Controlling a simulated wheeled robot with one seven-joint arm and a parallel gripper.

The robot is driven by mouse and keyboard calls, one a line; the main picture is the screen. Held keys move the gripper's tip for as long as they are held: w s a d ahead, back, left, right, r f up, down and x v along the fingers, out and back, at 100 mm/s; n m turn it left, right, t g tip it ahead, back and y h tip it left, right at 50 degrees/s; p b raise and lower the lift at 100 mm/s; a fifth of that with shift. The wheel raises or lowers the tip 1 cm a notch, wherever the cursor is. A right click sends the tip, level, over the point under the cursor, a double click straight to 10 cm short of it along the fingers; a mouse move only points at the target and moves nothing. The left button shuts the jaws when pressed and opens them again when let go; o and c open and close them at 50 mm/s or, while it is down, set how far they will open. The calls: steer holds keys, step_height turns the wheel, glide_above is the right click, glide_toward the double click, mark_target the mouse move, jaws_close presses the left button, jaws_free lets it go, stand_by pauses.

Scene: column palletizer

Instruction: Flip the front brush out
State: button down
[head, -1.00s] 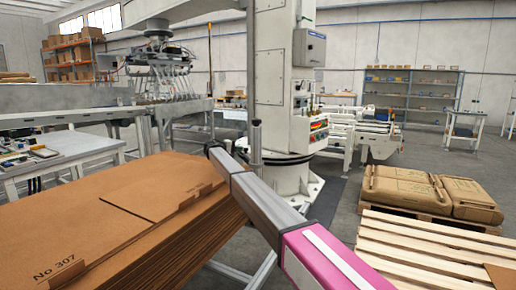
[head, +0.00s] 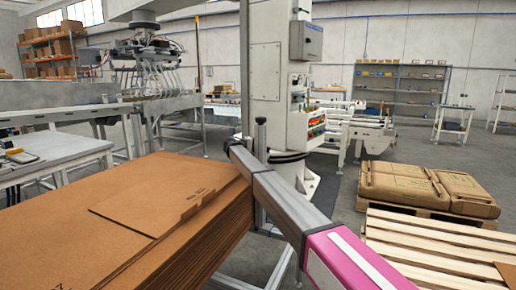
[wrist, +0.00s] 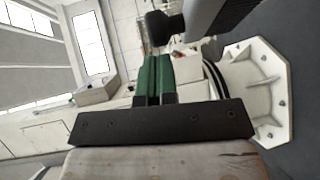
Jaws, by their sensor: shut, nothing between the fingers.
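A black knob (wrist: 163,27) and a dark grey bar (wrist: 218,15) lie just beyond the fingertips; contact cannot be told.
A white machine column (head: 264,80) stands behind the bar; its bolted base plate (wrist: 262,92) shows in the wrist view. A wooden pallet (head: 440,250) and stacked brown sacks (head: 425,190) are at the right. A table (head: 50,155) stands at the left.

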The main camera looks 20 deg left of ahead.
steer(key=shift+w+d, duration=0.3)
steer(key=shift+d, duration=0.65)
steer(key=shift+w+d, duration=0.25)
steer(key=shift+d, duration=0.85)
steer(key=shift+w+a, duration=0.15)
steer(key=shift+a, duration=0.2)
steer(key=w+a+r, duration=0.1)
steer(key=a+r, duration=0.1)
steer(key=a, duration=1.2)
